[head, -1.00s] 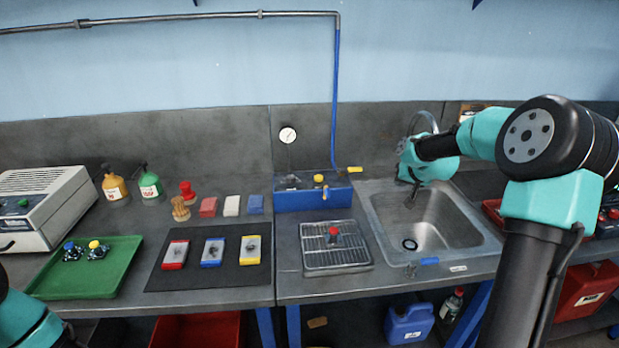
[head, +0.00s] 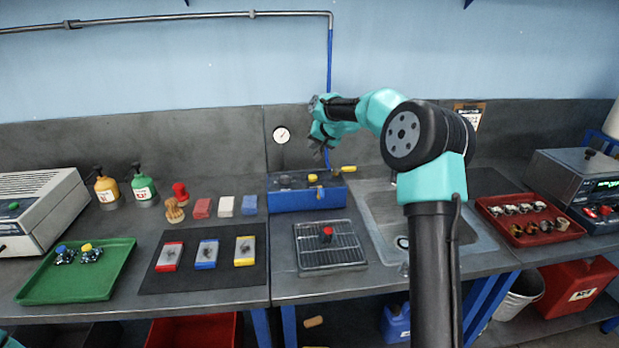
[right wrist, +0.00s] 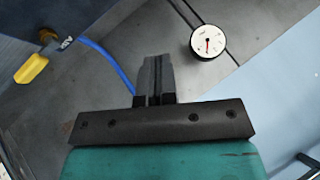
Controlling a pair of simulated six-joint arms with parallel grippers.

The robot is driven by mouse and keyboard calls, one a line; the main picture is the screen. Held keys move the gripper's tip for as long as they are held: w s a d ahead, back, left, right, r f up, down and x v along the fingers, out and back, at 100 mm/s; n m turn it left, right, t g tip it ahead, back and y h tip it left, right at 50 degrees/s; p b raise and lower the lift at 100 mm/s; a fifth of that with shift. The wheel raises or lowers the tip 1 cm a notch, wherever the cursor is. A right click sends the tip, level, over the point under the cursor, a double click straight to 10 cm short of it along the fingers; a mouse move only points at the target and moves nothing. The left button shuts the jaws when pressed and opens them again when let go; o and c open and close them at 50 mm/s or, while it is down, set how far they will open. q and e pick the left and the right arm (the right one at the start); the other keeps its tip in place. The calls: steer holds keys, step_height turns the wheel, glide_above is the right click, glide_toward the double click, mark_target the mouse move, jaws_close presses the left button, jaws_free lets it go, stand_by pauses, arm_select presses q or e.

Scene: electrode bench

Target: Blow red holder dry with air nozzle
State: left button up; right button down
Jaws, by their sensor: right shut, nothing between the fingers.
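A small red holder (head: 327,233) sits on the wire drying rack (head: 300,262), left of the sink. A blue hose (head: 330,70) hangs from the wall pipe toward the blue box (head: 290,200) at the back; the hose also shows in the right wrist view (right wrist: 108,66). A yellow handle (head: 348,169) sticks out at the box's right end, and a yellow handle marked AIR (right wrist: 31,68) shows in the right wrist view. I cannot make out the nozzle itself. My right gripper (head: 318,148) is shut and empty above the box, near the hose; its fingers (right wrist: 155,62) touch nothing. My left gripper is out of view.
A round gauge (head: 282,134) is on the back wall. A black mat (head: 150,285) with coloured pads, a green tray (head: 30,292) and bottles stand at left. The sink (head: 480,245) lies partly behind my right arm. A red tray (head: 487,205) is at right.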

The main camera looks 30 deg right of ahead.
mark_target(314, 176)
steer(key=shift+f, duration=0.1)
steer(key=shift+f, duration=4.3)
steer(key=shift+f, duration=0.15)
steer(key=shift+f, duration=0.3)
steer(key=shift+f, duration=0.6)
steer(key=shift+r, duration=1.05)
steer(key=shift+r, duration=2.5)
